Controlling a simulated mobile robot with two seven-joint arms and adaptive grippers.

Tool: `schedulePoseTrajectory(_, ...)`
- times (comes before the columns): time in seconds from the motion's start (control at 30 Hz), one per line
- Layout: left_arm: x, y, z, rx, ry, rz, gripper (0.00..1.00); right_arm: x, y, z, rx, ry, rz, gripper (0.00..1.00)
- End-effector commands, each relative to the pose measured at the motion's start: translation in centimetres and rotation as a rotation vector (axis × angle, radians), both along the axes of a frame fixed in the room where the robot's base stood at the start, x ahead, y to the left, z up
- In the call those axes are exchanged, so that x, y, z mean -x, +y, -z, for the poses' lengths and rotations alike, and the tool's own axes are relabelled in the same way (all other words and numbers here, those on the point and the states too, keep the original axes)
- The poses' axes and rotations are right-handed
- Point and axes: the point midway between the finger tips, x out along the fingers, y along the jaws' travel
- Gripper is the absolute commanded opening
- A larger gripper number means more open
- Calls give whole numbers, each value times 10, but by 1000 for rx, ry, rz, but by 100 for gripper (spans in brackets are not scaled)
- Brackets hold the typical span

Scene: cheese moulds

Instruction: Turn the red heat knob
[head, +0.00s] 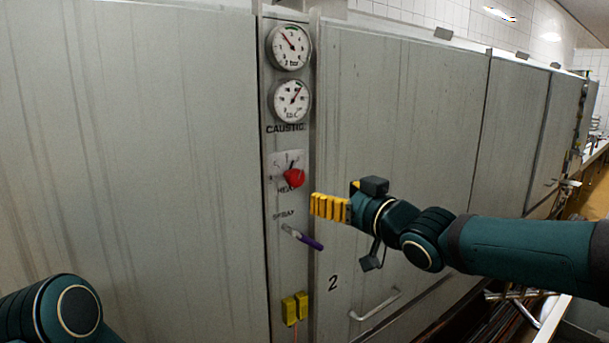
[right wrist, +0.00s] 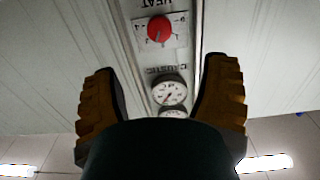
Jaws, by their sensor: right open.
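The red heat knob (head: 293,178) sits on a light plate on the narrow grey control panel, under the word CAUSTIC and two dials. In the right wrist view the red knob (right wrist: 160,29) shows upside down beside the word HEAT, beyond the fingertips. My right gripper (head: 316,205) is just right of and below the knob in the head view, its yellow fingers pointing left. In the wrist view my right gripper (right wrist: 161,68) is open, with nothing between its fingers. My left arm shows at the lower left; its gripper is out of view.
Two dials (head: 290,47) (head: 292,100) are above the knob. A purple-handled spray lever (head: 305,239) sits below it, close to my right fingers. A door handle (head: 375,305) protrudes at the lower right.

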Motion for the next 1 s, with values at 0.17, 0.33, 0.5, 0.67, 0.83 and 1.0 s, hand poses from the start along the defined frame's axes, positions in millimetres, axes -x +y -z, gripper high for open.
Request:
schedulePoseTrajectory(0.17,0,0,10,-2,1,-1,73,-14,10,3,-7,1,-3,74)
schedulePoseTrajectory(0.33,0,0,15,-3,2,-1,73,-31,22,3,-5,3,-3,74)
schedulePoseTrajectory(0.5,0,-1,18,-4,2,-1,73,-48,34,3,-5,6,-4,74)
schedulePoseTrajectory(0.67,0,-1,18,-4,2,-1,73,-66,46,2,-5,6,-4,74)
schedulePoseTrajectory(0.83,0,-1,15,-3,2,0,73,-87,59,2,-4,5,-3,74)
schedulePoseTrajectory(1.0,0,0,11,-2,1,0,73,-104,70,2,-5,6,-1,74)
